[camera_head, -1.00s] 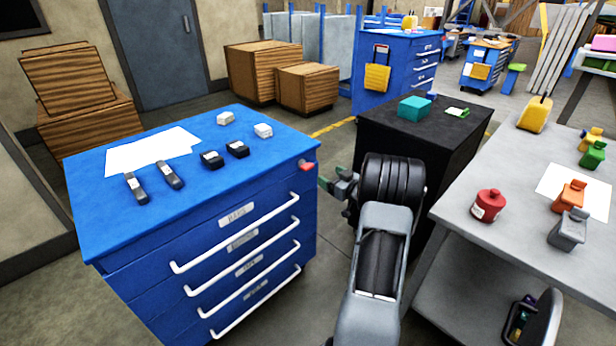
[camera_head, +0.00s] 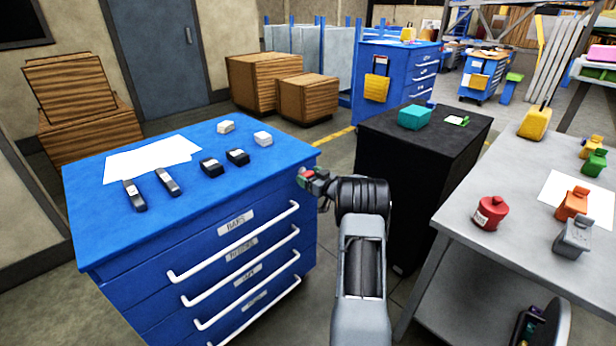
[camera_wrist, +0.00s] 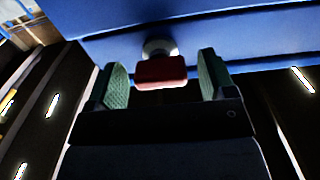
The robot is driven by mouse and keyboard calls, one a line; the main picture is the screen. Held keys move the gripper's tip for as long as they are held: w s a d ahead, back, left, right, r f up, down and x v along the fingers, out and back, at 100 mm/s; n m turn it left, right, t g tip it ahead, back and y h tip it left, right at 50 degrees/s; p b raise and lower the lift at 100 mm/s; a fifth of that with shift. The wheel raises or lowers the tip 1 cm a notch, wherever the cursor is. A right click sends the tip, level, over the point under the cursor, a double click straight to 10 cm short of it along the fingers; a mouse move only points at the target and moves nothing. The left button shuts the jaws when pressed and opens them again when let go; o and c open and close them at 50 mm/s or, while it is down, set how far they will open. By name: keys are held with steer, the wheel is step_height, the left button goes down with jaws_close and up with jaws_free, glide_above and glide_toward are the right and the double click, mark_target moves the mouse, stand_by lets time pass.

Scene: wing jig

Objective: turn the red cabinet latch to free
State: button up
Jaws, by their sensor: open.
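The red latch (camera_wrist: 160,72) is on the blue cabinet (camera_head: 150,265), near its upper right corner. In the wrist view it is a red block lying crosswise in front of a round pale base (camera_wrist: 159,48). My gripper (camera_wrist: 161,80) is open, with one green-padded finger on each side of the latch and a gap showing at both sides. In the head view my gripper (camera_head: 311,180) is at the cabinet's right front corner, where it partly covers the latch.
Several small grey and black parts and white sheets (camera_head: 150,160) lie on the cabinet top. White drawer handles (camera_head: 240,240) stick out from its front. A black cabinet (camera_head: 425,150) and a grey table (camera_head: 470,240) stand to the right.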

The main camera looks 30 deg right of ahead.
steer(key=shift+w+a, duration=0.1)
steer(key=shift+w, duration=0.4)
steer(key=shift+c, duration=0.2)
steer(key=c, duration=0.9)
